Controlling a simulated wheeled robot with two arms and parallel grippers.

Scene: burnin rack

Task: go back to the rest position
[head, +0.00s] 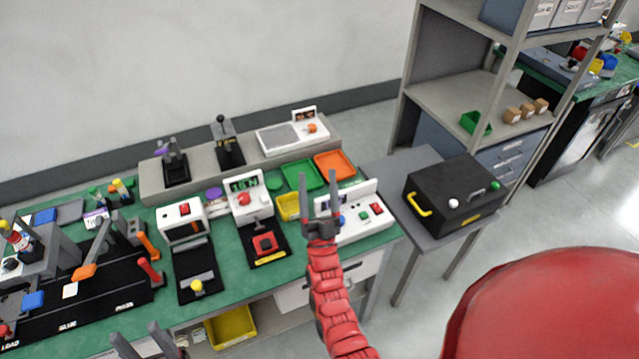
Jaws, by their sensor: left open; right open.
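My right gripper (319,184) is at the end of the red arm in the middle of the head view. Its two grey fingers point up and are apart, with nothing between them. It shows in front of the white box with red and green buttons (368,217) at the bench's right end; I cannot tell its height above the bench. My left gripper (137,333) shows only by its fingers at the bottom edge, left of centre. They are apart and hold nothing visible. The rest of the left arm is out of view.
The green bench (222,274) carries several fixtures, a black station (120,282) at left and green (299,176) and orange (334,164) trays. A black box with a yellow handle (455,192) stands on a grey side table (405,168). A grey rack (455,96) rises behind it.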

